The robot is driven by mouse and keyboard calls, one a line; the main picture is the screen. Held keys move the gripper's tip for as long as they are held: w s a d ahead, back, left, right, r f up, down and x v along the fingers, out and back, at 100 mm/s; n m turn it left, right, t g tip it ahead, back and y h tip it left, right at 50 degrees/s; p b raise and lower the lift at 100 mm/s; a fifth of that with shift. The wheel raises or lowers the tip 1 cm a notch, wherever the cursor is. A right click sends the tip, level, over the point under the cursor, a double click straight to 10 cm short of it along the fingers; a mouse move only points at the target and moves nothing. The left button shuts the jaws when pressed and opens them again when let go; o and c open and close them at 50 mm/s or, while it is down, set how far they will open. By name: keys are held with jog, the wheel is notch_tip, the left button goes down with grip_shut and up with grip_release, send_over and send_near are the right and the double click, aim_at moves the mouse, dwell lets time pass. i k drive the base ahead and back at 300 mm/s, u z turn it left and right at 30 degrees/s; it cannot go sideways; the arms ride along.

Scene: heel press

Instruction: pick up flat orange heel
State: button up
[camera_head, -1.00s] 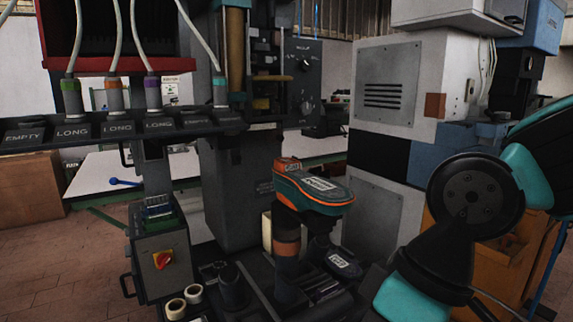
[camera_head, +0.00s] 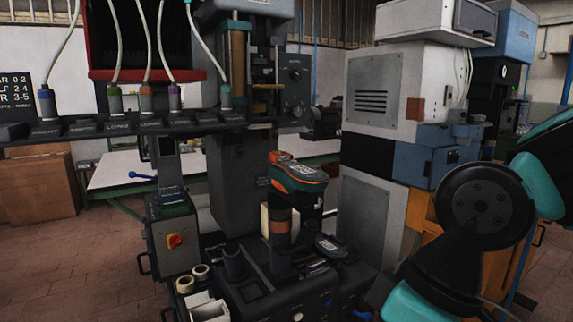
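I cannot single out a flat orange heel for certain. A teal shoe-shaped piece (camera_head: 300,176) with an orange edge and a pale label sits on top of a dark post on the press (camera_head: 245,190). A small orange part (camera_head: 281,157) shows at its back left end; I cannot tell whether it is a separate heel. My gripper is out of view. Only teal and black links of my arm show at the right, apart from the press.
Hose-fed tubes stand over a labelled dark rack (camera_head: 113,127) at upper left. A grey control box (camera_head: 175,245) with a red switch stands before the press. Two pale rolls (camera_head: 186,284) lie beside it. A white cabinet (camera_head: 385,90) stands behind right.

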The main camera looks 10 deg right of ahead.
aim_at(277, 156)
jog(key=z, duration=0.35)
jog(key=i, duration=1.1)
jog(key=u, duration=0.55)
